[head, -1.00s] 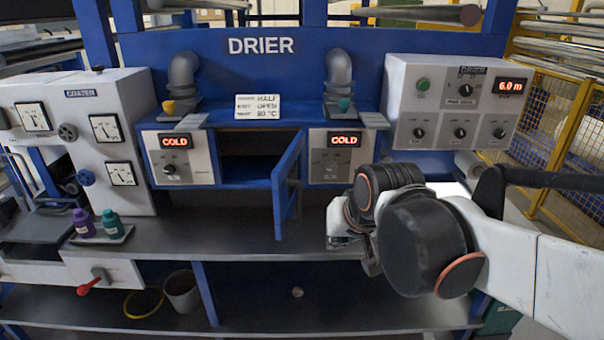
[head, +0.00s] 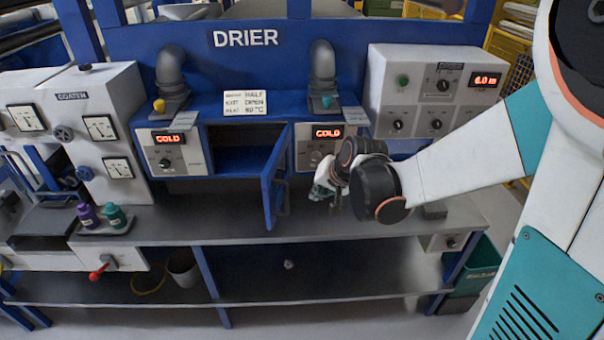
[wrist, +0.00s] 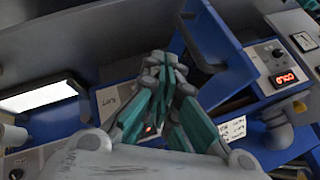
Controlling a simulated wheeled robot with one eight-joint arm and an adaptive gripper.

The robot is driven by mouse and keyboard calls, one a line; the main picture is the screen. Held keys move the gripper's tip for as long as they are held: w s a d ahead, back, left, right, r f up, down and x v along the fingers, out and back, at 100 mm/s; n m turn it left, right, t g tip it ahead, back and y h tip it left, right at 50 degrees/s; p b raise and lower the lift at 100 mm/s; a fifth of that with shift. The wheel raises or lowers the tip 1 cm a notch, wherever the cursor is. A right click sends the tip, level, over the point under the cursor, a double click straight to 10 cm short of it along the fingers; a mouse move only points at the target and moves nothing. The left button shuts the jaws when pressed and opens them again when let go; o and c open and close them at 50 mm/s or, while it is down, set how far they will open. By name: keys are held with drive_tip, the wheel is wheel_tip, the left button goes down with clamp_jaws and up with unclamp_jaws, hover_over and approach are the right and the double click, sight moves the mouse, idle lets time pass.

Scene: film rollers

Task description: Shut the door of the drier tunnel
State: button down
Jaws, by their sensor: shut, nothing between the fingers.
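The blue door (head: 272,182) of the drier tunnel (head: 240,160) stands open, swung out towards me from the right side of the opening. A bar handle (head: 284,196) is on its right-hand face. My gripper (head: 318,192) is shut and empty, just right of the door and in front of the right COLD box; a gap shows between it and the door. In the wrist view the teal and grey fingers (wrist: 160,70) are together, with the door (wrist: 222,50) beyond them to the upper right. The gripper body partly hides the right COLD box.
COLD boxes flank the opening, left (head: 172,150) and right (head: 308,148). A grey control panel (head: 430,90) is on the right. Purple and teal bottles (head: 115,216) stand on a tray at left. The grey bench (head: 200,222) before the door is clear.

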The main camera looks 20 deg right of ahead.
drive_tip(key=w+a+f+b, duration=0.1)
drive_tip(key=w+a+f, duration=0.3)
drive_tip(key=w+f, duration=0.2)
drive_tip(key=shift+w+f, duration=0.25)
drive_tip(key=shift+w, duration=0.5)
